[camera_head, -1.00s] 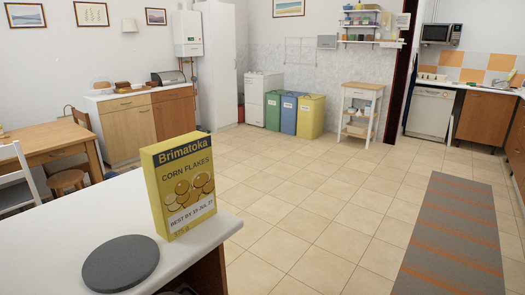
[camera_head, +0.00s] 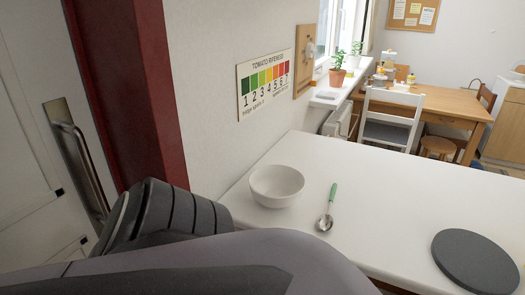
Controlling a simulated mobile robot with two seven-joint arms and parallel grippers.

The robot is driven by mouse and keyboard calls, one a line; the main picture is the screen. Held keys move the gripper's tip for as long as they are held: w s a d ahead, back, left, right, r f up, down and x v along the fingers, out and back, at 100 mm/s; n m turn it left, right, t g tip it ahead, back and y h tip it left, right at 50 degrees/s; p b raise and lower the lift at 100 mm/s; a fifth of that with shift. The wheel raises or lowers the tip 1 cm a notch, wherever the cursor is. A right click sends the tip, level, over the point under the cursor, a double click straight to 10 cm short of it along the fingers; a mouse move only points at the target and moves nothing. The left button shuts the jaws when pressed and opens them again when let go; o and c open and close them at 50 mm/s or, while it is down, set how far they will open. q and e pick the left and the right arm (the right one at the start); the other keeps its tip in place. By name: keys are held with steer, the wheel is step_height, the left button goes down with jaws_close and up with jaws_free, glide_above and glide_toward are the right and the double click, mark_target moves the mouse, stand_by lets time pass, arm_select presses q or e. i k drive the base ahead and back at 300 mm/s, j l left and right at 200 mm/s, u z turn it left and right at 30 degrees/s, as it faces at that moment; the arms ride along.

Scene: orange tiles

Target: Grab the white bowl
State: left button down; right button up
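The white bowl (camera_head: 277,187) stands upright and looks empty on the white counter (camera_head: 385,222), near its left end by the wall. A spoon with a green handle (camera_head: 328,208) lies on the counter just right of the bowl. A large dark and grey part of my own arm fills the lower left of the head view, in front of the bowl and the counter's near edge. Neither gripper's fingers show in this view.
A dark round disc (camera_head: 474,262) lies on the counter at the right. A door (camera_head: 45,150) with a dark red frame is at the left. A wooden table (camera_head: 440,104) and a white chair (camera_head: 390,117) stand behind the counter. The counter's middle is clear.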

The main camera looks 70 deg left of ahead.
mark_target(273, 186)
steer(key=l+u, duration=0.1)
steer(key=u, duration=2.05)
steer(key=i, duration=0.35)
